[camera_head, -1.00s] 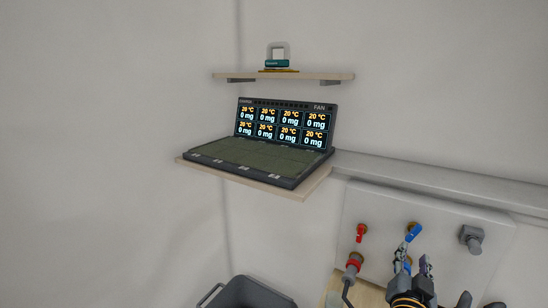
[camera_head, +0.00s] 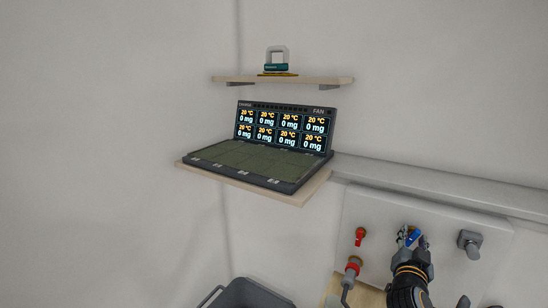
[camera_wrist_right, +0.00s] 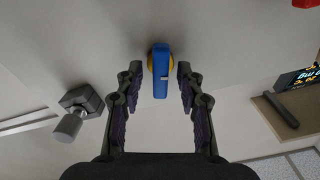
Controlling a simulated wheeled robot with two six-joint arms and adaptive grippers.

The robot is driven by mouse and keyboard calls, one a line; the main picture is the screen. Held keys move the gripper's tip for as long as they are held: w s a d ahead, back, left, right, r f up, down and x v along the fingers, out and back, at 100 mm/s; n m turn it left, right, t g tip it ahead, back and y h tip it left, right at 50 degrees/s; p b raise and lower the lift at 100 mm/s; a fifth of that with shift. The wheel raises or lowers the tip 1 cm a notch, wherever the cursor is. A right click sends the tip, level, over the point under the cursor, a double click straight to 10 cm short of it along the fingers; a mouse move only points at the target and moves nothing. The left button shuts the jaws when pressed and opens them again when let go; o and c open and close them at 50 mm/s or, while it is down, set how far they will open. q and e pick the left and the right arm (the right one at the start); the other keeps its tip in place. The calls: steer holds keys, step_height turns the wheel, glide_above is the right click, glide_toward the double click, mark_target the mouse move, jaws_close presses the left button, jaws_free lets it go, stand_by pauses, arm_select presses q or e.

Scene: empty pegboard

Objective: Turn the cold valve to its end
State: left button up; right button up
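The cold valve has a blue lever handle (camera_wrist_right: 160,70) on a brass base against the white panel. In the right wrist view the lever lies between the two fingers of my right gripper (camera_wrist_right: 155,95), with a gap on each side. My right gripper (camera_head: 410,238) is open at the blue handle (camera_head: 414,237) in the head view, where its fingers partly cover the handle. My left gripper is not in view.
A red valve (camera_head: 360,236) sits left of the blue one, above a red-collared hose fitting (camera_head: 353,267). A grey knob (camera_head: 470,243) is to the right. A shelf with a heater device (camera_head: 250,162) and a dark bin (camera_head: 250,294) are further left.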

jaws_close()
steer(key=shift+f+m+b, duration=0.15)
steer(key=shift+m+b, duration=0.65)
steer(key=shift+b, duration=0.35)
steer(key=shift+m+b, duration=1.2)
steer(key=shift+b, duration=0.1)
steer(key=o, duration=0.8)
jaws_free()
